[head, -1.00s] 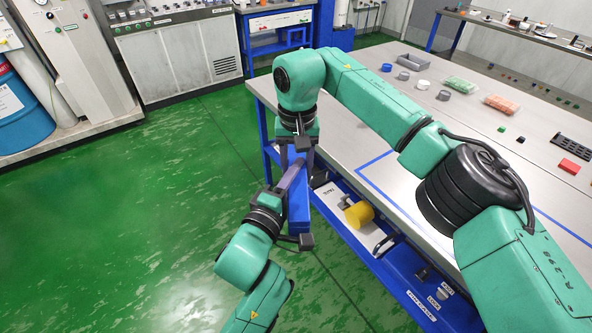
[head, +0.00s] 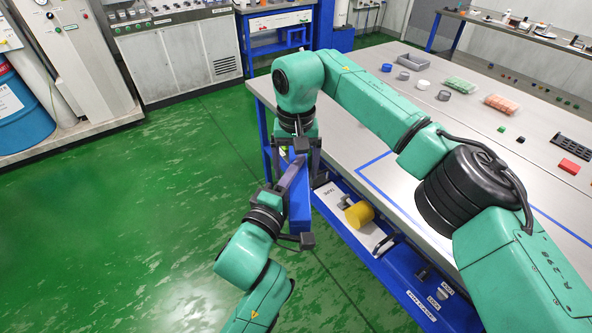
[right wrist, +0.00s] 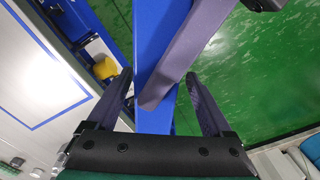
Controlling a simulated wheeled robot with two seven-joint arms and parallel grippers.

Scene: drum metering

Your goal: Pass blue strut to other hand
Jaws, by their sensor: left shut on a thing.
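The blue strut (head: 299,212) is a long bar held upright beside the near left corner of the workbench. My left gripper (head: 292,182) is shut on it, and one purple-grey finger slants along the strut. My right gripper (head: 301,163) points down from above, its two fingers either side of the strut's upper part. In the right wrist view the strut (right wrist: 150,45) runs between the right gripper's (right wrist: 159,85) parted fingers, with gaps visible. The left finger lies across the strut there. Parts of the left jaw are hidden behind the strut.
The workbench (head: 345,125) stands close on the right, with a blue lower shelf holding a yellow cylinder (head: 359,214). A grey tray (head: 413,63) and small parts lie on top. The green floor (head: 130,220) at left is open.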

